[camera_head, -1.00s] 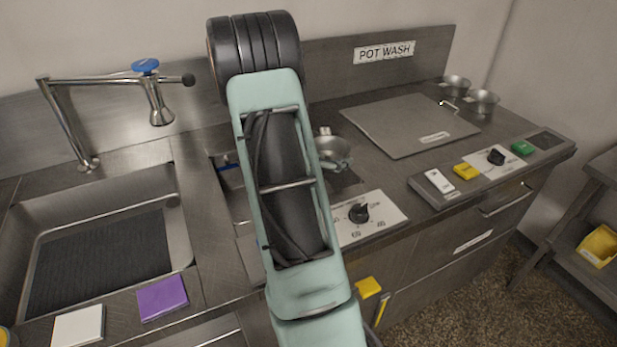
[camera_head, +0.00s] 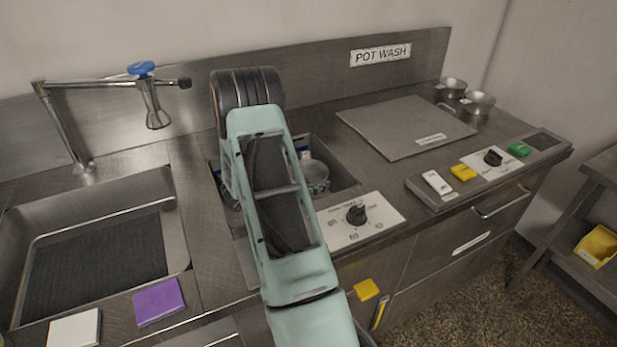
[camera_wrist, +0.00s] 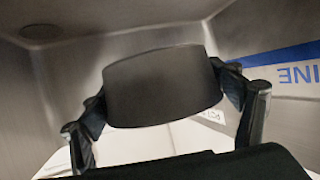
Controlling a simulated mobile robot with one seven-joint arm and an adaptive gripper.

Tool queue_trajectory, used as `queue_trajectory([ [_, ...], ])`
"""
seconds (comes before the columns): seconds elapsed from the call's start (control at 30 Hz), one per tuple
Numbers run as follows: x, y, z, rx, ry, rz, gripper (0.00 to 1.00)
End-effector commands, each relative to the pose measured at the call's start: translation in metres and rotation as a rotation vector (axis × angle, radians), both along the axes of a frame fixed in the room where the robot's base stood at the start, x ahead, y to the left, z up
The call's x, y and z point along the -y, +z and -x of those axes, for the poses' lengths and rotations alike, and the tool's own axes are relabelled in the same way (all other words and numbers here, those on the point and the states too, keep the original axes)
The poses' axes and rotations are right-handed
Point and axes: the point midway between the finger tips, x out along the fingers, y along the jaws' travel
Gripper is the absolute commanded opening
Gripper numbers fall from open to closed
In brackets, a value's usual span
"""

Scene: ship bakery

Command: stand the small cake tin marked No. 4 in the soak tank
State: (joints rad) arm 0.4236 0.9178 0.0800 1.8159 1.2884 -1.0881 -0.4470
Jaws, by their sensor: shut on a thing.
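A small round metal cake tin (camera_head: 317,178) shows just right of my arm in the head view, down inside the opening of the soak tank (camera_head: 338,160). Its number is not readable here, and whether it touches the tank floor cannot be told. My gripper is hidden behind my arm in the head view. In the wrist view my gripper (camera_wrist: 165,110) is shut on the tin, with its dark body filling the middle. Around it are grey tank walls (camera_wrist: 215,30) and a blue stripe (camera_wrist: 290,62) with letters ending in "INE".
A sink (camera_head: 180,225) with a tap (camera_head: 155,110) lies left. A flat lid (camera_head: 405,125) covers the counter right of the tank. Two more tins (camera_head: 452,88) (camera_head: 478,103) stand at the back right. A dial panel (camera_head: 350,222) is in front of the tank.

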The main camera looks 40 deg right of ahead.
Motion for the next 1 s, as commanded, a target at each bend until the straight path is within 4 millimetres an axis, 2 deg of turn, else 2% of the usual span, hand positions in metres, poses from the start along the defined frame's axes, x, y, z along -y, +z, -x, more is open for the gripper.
queue_trajectory([
  [0.57,0.000,-0.011,0.000,0.001,-0.001,0.001,0.56],
  [0.6,0.000,-0.012,0.000,0.001,-0.001,0.000,0.88],
  [0.7,0.000,-0.012,0.000,0.000,-0.001,0.000,0.99],
  [1.0,0.000,-0.011,0.000,0.000,-0.001,0.000,1.00],
])
